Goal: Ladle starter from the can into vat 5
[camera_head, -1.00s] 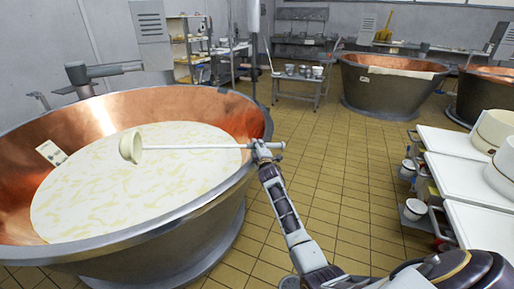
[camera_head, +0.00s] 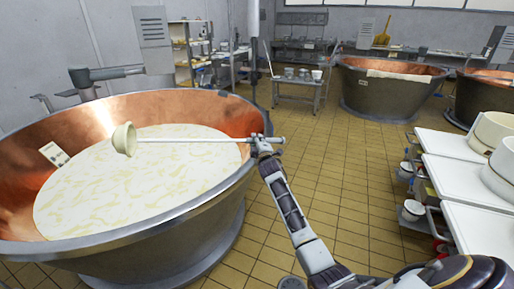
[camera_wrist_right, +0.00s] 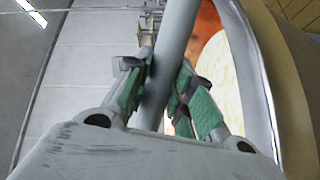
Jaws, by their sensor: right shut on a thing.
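The ladle has a cream cup (camera_head: 124,139) and a long thin pale handle (camera_head: 190,141). My right gripper (camera_head: 262,146) is shut on the handle near its right end, above the near right rim of the large copper vat (camera_head: 225,112). In the right wrist view the grey handle (camera_wrist_right: 177,40) runs between the green-padded fingers (camera_wrist_right: 165,98). The cup hangs tilted over the pale, streaked contents (camera_head: 130,190); its inside is hidden. A card (camera_head: 54,154) is on the vat's inner wall, too small to read. My left gripper is not in view. I cannot tell which container is the starter can.
White-topped carts (camera_head: 450,145) with pale moulds stand at the right, with small buckets (camera_head: 412,210) on their lower side. Other copper vats (camera_head: 385,95) stand at the back right. A small bench with pots (camera_head: 300,80) is behind. The tiled floor (camera_head: 320,150) between is clear.

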